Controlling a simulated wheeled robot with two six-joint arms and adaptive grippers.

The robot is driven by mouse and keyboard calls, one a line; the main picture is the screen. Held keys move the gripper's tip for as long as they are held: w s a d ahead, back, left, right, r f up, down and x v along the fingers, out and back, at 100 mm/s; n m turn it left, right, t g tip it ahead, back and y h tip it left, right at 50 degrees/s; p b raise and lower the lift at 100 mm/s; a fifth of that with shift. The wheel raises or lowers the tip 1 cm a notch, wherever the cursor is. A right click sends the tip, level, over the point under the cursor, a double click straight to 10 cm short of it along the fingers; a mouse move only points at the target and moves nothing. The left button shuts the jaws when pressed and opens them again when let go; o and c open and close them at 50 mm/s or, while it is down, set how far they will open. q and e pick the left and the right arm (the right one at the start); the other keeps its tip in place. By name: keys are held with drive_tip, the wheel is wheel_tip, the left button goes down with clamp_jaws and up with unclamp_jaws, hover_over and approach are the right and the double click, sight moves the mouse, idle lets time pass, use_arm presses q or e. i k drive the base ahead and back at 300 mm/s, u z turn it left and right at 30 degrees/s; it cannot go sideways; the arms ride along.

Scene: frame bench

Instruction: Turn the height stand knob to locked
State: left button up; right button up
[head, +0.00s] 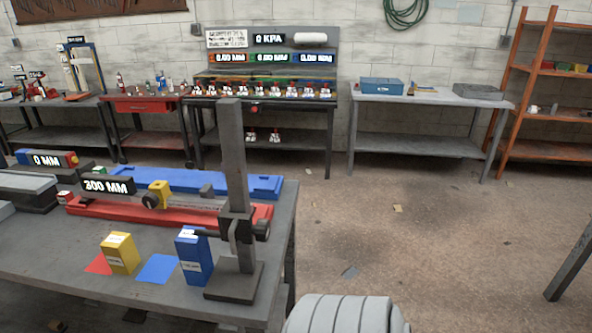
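The height stand (232,155) is a dark grey upright post on a flat square base (234,283), near the right edge of the bench. A dark round knob (262,229) sticks out on the right side of its sliding carriage. Neither gripper shows in the head view. A pale grey ribbed rounded shape at the bottom edge may be part of me.
Open floor (420,240) lies to the right. Other benches stand along the wall.

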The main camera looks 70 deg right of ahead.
sight(261, 231)
drive_tip(key=z, duration=2.2)
drive_tip(key=i, duration=0.5)
drive_tip(key=u, duration=3.3)
drive_tip(key=k, duration=2.55)
drive_tip(key=z, duration=1.9)
drive_tip(key=i, duration=0.5)
drive_tip(key=z, duration=0.15)
